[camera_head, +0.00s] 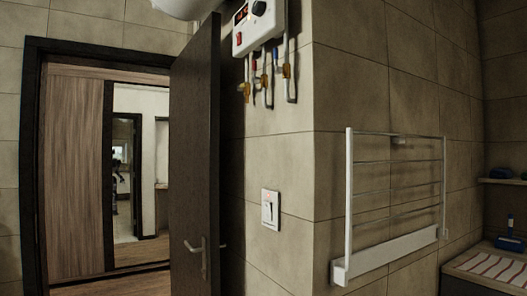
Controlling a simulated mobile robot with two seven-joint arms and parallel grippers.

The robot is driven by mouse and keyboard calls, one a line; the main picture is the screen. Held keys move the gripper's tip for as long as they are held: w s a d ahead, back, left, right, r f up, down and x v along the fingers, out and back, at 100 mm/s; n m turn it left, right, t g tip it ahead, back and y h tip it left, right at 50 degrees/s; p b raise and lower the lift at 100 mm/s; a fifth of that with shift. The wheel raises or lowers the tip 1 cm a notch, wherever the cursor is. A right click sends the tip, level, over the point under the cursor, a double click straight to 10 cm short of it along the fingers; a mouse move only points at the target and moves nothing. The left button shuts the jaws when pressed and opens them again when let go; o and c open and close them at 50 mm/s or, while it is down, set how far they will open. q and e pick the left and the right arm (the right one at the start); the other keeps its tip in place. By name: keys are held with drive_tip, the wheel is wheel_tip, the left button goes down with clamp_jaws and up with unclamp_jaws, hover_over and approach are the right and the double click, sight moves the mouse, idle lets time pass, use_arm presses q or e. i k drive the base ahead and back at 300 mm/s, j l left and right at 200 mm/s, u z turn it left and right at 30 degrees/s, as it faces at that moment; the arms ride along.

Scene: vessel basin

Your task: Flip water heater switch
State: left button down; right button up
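Pipes with yellow, red and blue fittings (264,78) hang beneath the box. Neither my left nor my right gripper shows in the head view.
The dark door (195,165) stands open beside the switch, with a lever handle. A wall corner lies just right of the switch. Beyond it, a white towel rack (396,205) sticks out. A shelf and a counter (490,268) are at the far right.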

sight(268, 215)
drive_tip(key=i+l, duration=0.2)
drive_tip(key=i, duration=0.25)
drive_tip(key=i+l+z, duration=0.1)
drive_tip(key=i, duration=0.3)
drive_tip(key=i+l+z, duration=0.1)
drive_tip(key=i+l, duration=0.15)
drive_tip(key=i, duration=0.2)
drive_tip(key=i+l, duration=0.15)
drive_tip(key=i, duration=0.25)
